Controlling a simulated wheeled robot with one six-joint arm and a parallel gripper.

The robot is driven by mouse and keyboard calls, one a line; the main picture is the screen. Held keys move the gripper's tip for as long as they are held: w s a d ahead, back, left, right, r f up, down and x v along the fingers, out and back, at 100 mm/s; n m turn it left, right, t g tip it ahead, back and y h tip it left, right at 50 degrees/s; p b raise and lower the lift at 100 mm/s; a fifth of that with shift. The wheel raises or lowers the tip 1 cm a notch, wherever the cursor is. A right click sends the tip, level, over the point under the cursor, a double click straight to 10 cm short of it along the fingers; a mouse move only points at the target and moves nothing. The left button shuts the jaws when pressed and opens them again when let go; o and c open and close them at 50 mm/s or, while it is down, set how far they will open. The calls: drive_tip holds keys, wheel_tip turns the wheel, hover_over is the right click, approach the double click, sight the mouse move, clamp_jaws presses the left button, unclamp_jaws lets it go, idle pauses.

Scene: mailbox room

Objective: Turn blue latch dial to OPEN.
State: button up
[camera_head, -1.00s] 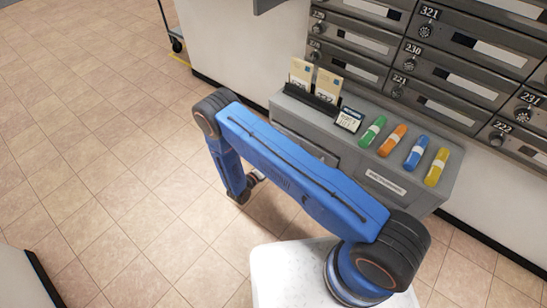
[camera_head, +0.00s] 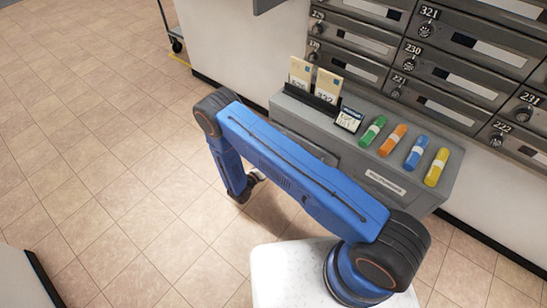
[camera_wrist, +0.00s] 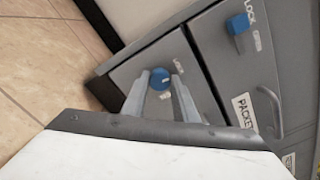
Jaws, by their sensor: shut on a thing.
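A round blue latch dial (camera_wrist: 158,83) sits on the grey front of a cabinet door in the wrist view. My gripper (camera_wrist: 161,76) has one finger on each side of it and is shut on it. A small label (camera_wrist: 178,63) is beside the dial, too small to read surely. A second blue knob (camera_wrist: 238,24) is on the neighbouring panel, by lettering that reads LOCK. In the head view my arm hides the cabinet's left end and both knobs; only a bit of my gripper (camera_head: 257,178) shows.
The grey cabinet (camera_head: 300,125) carries green, orange, blue and yellow rolls, a card holder and a small calendar. A curved handle (camera_wrist: 275,112) and a PACKET label (camera_wrist: 244,112) are right of my gripper. Mailboxes (camera_head: 455,60) line the wall.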

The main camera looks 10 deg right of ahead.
drive_tip(key=shift+m, duration=8.5)
drive_tip(key=o, duration=1.1)
drive_tip(key=shift+c, duration=0.2)
drive_tip(key=v, duration=1.7)
drive_tip(key=shift+s, duration=0.2)
drive_tip(key=shift+a+r, duration=0.1)
drive_tip(key=shift+a, duration=0.05)
